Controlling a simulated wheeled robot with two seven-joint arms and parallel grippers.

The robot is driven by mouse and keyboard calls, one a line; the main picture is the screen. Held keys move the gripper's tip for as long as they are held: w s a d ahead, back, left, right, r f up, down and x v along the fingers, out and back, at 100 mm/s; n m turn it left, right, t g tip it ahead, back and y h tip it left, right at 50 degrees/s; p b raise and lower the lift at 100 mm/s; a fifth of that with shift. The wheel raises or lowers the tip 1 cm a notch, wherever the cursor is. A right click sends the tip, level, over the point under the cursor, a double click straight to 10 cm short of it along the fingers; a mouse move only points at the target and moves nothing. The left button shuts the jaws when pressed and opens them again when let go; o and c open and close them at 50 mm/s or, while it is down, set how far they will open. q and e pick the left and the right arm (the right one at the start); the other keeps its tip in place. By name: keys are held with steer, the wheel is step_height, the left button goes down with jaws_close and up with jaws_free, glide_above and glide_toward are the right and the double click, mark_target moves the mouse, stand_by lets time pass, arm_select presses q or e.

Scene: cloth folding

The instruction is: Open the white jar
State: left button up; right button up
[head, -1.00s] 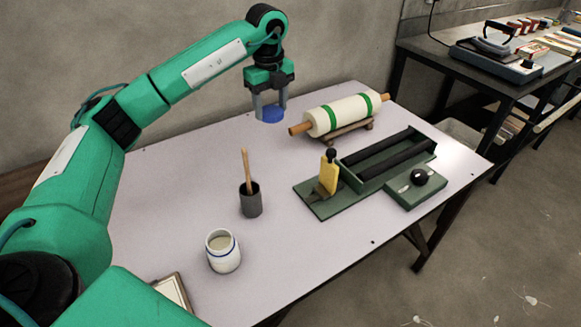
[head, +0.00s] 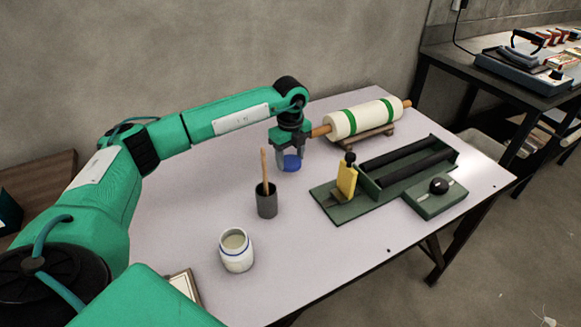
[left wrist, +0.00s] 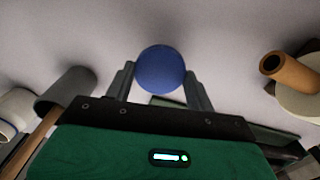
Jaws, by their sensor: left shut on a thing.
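The white jar (head: 236,252) stands upright at the near left of the table. It has a blue band, and its top is open, with pale contents showing inside. My left gripper (head: 290,160) is shut on a round blue lid (head: 292,164) over the back of the table, well away from the jar. In the left wrist view the blue lid (left wrist: 160,69) sits between the two fingers. A part of the jar (left wrist: 14,108) shows at the left edge of that view. My right gripper is not in view.
A dark cup (head: 266,203) with a wooden handle stands between the jar and the gripper. A cloth roll (head: 362,119) on a wooden stand and a green fixture (head: 345,212) with a yellow tool are to the right. A framed board (head: 187,285) lies at the near left.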

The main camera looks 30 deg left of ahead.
mark_target(290, 161)
arm_select(q)
step_height(290, 161, down, 4)
steer(key=shift+r, duration=0.15)
steer(key=shift+f, duration=0.35)
steer(key=o, duration=1.1)
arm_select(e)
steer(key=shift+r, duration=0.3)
